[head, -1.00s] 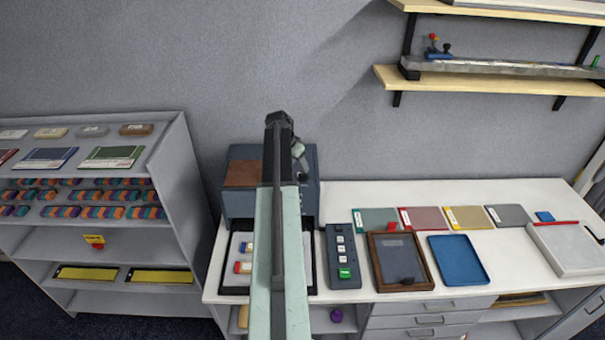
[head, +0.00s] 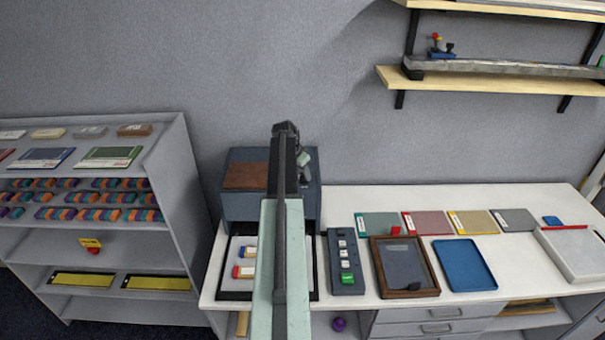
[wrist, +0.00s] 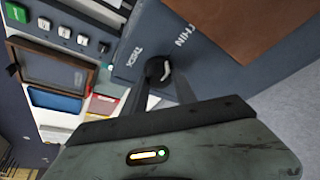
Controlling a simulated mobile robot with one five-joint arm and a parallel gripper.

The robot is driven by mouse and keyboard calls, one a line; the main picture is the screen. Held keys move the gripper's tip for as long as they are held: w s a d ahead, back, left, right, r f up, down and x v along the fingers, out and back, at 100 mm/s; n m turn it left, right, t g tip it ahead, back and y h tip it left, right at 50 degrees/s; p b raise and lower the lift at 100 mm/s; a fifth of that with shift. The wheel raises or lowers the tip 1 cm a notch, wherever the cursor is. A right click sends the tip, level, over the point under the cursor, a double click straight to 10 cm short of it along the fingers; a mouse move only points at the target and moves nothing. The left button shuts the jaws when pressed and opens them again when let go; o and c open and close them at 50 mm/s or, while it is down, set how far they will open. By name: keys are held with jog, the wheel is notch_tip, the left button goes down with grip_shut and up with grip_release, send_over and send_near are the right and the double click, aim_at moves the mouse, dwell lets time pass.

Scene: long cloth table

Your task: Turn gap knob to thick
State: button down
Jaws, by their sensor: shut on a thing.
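A dark blue-grey machine (head: 233,206) with a brown top panel stands at the left end of the white table. In the wrist view its face (wrist: 207,62) carries the printed words THICK and THIN. The gap knob (wrist: 158,68), dark with a pale mark, sits on that face close to the word THICK. My gripper (wrist: 158,84) is shut on the knob, one finger on each side of it. The exact direction of the knob's pointer is hard to tell. In the head view my arm covers the knob.
A tray with small bottles (head: 235,287) lies before the machine. A button panel (head: 344,262), a brown frame (head: 433,292) and a blue tray (head: 464,263) lie to its right. A grey shelf unit (head: 185,190) stands left; wall shelves (head: 480,80) hang upper right.

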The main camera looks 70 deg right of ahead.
jog(key=n+t, duration=0.1)
jog(key=n, duration=0.2)
jog(key=shift+s+h, duration=0.1)
jog(key=shift+h, duration=0.2)
jog(key=n+t, duration=0.2)
jog(key=n, duration=0.3)
jog(key=shift+s+n, duration=0.1)
jog(key=shift+n, duration=0.3)
jog(key=n+t, duration=0.1)
jog(key=n, duration=0.1)
jog(key=n+t+y, duration=0.1)
jog(key=n, duration=0.2)
jog(key=shift+s+d+y, duration=0.1)
jog(key=shift+d+y, duration=0.05)
jog(key=shift+y, duration=0.15)
jog(key=shift+n+t+y, duration=0.5)
jog(key=shift+n+y, duration=0.1)
jog(key=shift+n, duration=1.4)
jog(key=c, duration=1)
grip_release()
